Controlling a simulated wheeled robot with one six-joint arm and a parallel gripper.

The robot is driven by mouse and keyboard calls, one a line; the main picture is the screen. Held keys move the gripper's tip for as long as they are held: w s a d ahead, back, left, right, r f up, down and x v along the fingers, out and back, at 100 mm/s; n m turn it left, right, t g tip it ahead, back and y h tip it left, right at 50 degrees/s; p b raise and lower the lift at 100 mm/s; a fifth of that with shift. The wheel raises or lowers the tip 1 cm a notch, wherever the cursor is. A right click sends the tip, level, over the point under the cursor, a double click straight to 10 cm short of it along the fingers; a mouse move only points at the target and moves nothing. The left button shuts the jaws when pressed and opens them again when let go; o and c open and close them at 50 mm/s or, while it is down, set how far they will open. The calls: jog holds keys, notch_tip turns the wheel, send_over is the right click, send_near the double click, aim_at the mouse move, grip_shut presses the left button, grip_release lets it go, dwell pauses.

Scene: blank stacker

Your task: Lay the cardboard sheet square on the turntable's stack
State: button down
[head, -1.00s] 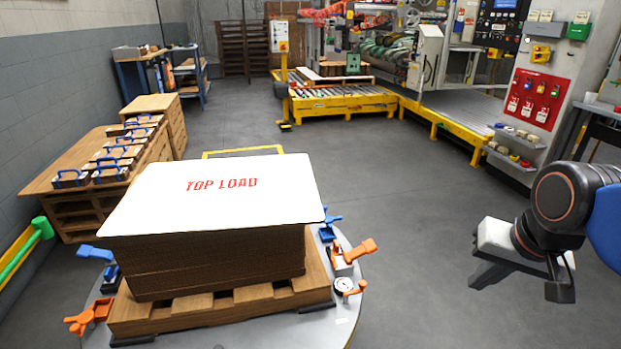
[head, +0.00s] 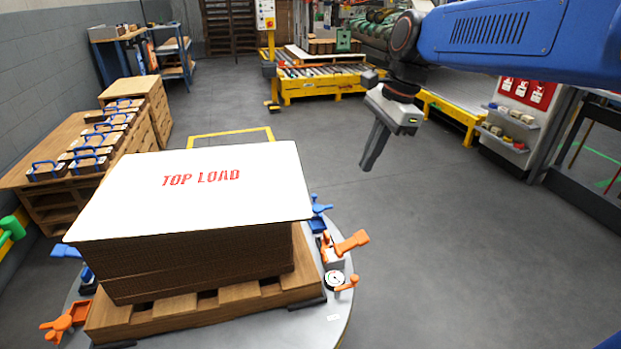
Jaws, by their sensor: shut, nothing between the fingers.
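A white sheet (head: 195,190) printed "TOP LOAD" in red lies flat on top of a brown stack (head: 200,262). Its near edge overhangs the stack somewhat, and its right corner reaches past the stack. The stack sits on a wooden pallet (head: 205,306) on the grey round turntable (head: 325,322). Orange and blue clamps (head: 350,243) stand around the turntable's rim. My gripper (head: 372,160) is shut and empty, pointing down in the air to the right of and beyond the stack, apart from the sheet.
A dial gauge (head: 334,281) sits at the pallet's right. Blue-handled blocks (head: 78,160) stand on wooden pallets at left. A yellow conveyor (head: 325,82) stands at the back. A yellow floor frame (head: 230,134) lies behind the stack. Floor at right is clear.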

aim_at(297, 183)
jog(key=w+a+m+g, duration=0.1)
jog(key=w+a+m, duration=0.2)
jog(key=w+a, duration=0.25)
jog(key=s+a+f, duration=0.1)
jog(key=a+f, duration=0.6)
jog(key=f, duration=0.1)
jog(key=shift+s+f+y, duration=0.25)
jog(key=shift+f+y, duration=0.05)
jog(key=shift+f, duration=0.1)
jog(key=shift+s+a, duration=0.15)
jog(key=shift+a, duration=1.65)
jog(key=shift+d, duration=0.1)
